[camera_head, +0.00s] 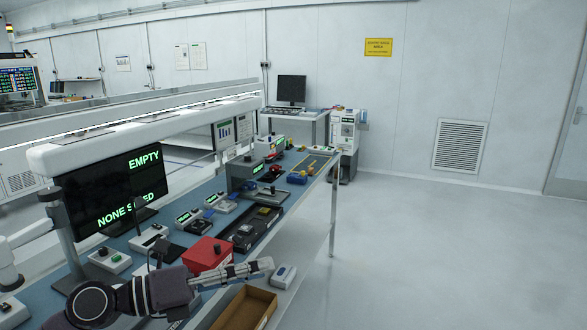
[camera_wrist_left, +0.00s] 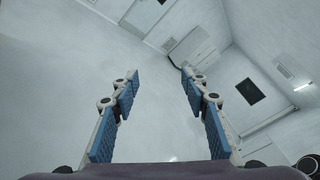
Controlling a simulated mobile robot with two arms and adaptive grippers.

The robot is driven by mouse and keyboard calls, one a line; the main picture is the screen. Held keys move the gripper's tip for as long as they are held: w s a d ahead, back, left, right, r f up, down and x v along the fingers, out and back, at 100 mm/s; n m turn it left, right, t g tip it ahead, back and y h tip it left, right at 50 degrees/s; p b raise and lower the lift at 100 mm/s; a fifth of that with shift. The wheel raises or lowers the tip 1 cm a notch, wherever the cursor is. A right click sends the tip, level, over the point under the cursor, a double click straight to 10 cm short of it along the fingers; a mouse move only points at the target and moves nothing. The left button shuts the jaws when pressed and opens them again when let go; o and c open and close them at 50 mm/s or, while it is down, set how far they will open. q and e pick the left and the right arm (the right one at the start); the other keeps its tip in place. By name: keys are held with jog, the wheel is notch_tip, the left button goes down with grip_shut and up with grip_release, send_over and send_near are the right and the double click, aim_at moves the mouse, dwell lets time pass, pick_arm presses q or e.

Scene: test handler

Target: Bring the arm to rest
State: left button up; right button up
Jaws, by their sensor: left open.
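My left arm comes in from the lower left of the head view. Its left gripper (camera_head: 262,266) points right, over the near part of the workbench, in front of a red box (camera_head: 207,254). In the left wrist view the same gripper (camera_wrist_left: 158,95) is open, its two blue-padded fingers well apart with nothing between them. My right gripper is not in either view.
The blue-topped bench (camera_head: 150,215) holds several small devices and a black tray (camera_head: 250,228). A brown open box (camera_head: 246,308) is just below the gripper. A monitor (camera_head: 112,192) reading EMPTY stands at left. The floor (camera_head: 440,250) at right is clear.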

pick_arm(q)
jog(key=w+a+r+n+t+y, duration=0.2)
jog(key=a+n+t+y, duration=0.45)
jog(key=n+t, duration=0.9)
jog(key=s+a+f+n+g+y, duration=0.3)
jog(key=a+f+n+g+y, duration=0.15)
jog(key=f+n, duration=0.4)
jog(key=s+a+f+n+g+y, duration=0.2)
jog(key=a+f+n+g+y, duration=0.3)
jog(key=f+n, duration=0.4)
jog(key=s+d+f+n+g+h, duration=0.15)
jog(key=s+f+g, duration=0.35)
jog(key=s+f, duration=0.65)
jog(key=s+d+f+n+g+y, duration=0.1)
jog(key=s+d+f+n+g, duration=0.15)
jog(key=s+f+g, duration=0.85)
jog(key=s+a+f+t, duration=0.1)
jog(key=s+f+t, duration=0.15)
jog(key=f, duration=0.95)
jog(key=s+f+t, duration=0.2)
jog(key=s+f, duration=0.1)
jog(key=f, duration=0.8)
jog(key=s+a+f+g, duration=0.1)
jog(key=s+a+f, duration=0.2)
jog(key=s+f, duration=1.3)
jog(key=shift+s, duration=0.25)
